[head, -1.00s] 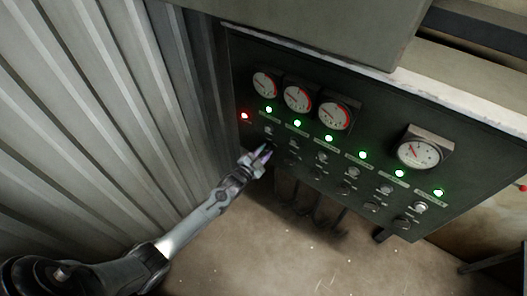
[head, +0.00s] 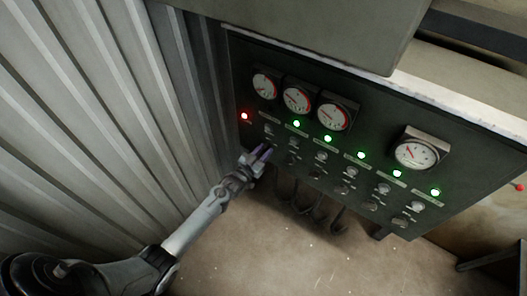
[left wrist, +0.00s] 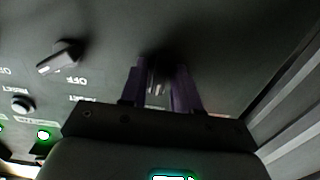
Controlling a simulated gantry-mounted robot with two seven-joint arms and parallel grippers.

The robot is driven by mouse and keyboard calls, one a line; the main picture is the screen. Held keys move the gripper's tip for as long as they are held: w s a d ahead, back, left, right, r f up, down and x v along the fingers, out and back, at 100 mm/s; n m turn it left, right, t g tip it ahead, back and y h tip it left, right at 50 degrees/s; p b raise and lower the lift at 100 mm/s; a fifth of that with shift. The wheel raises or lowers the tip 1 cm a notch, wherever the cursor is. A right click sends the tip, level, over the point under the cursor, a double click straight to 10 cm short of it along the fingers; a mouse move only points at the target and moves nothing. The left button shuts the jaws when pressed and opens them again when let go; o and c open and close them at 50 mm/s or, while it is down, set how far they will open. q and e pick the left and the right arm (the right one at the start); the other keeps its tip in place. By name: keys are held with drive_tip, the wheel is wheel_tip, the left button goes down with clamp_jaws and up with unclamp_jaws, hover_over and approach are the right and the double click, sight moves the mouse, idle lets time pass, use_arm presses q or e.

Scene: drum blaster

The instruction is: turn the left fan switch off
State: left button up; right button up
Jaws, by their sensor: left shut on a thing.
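The dark control panel (head: 245,75) carries a row of switches under a row of indicator lights. My left gripper (head: 262,152) is at the leftmost switch in the lower row, which it mostly hides in the head view. In the left wrist view, its purple fingers (left wrist: 160,78) stand on both sides of this left fan switch (left wrist: 156,88), shut on it. The switch's exact angle is too dark to tell. My right gripper is not in view.
A neighbouring switch (left wrist: 60,58) beside an OFF label and a reset button (left wrist: 22,104) are close to the gripper. Several green lights (head: 328,139) and a red light (head: 244,116) are lit. A corrugated wall (head: 110,110) stands close on the left.

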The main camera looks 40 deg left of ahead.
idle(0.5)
use_arm(q)
drive_tip(key=o, duration=0.7)
drive_tip(key=shift+o, duration=0.2)
drive_tip(key=shift+s, duration=0.1)
drive_tip(key=s+p, duration=0.1)
drive_tip(key=s, duration=0.9)
drive_tip(key=shift+s+d+p, duration=0.35)
drive_tip(key=shift+d+p, duration=0.05)
